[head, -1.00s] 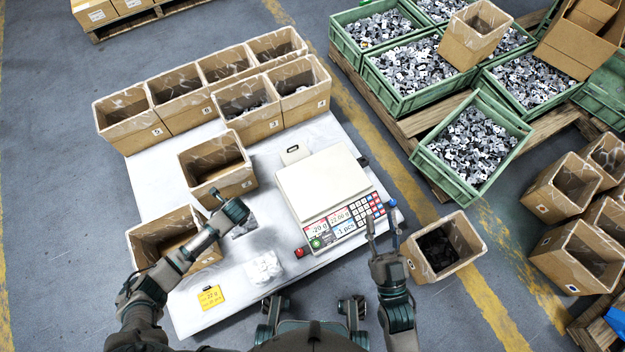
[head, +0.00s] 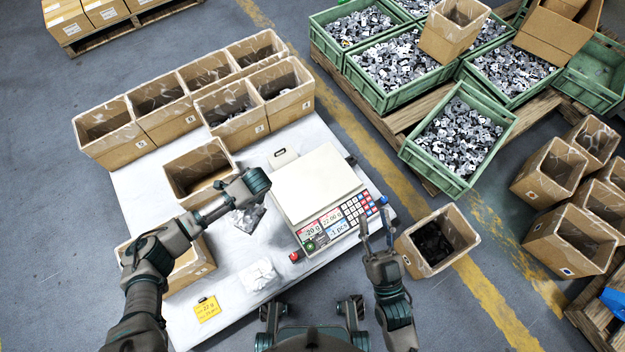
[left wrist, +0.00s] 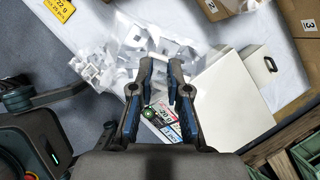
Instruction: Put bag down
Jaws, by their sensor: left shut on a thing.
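A clear bag (head: 248,217) with grey parts in it hangs at my left gripper (head: 258,184), over the white table left of the scale. In the left wrist view, my left gripper (left wrist: 157,72) is shut on this bag (left wrist: 150,42), which spreads out past the fingertips. The gripper's own arm hides part of it in the head view. My right gripper (head: 376,232) is open and empty, near the front right corner of the scale (head: 316,186).
An open carton (head: 199,170) stands behind the left arm. Several cartons line the table's back left edge. A carton with dark contents (head: 438,241) stands right of the table.

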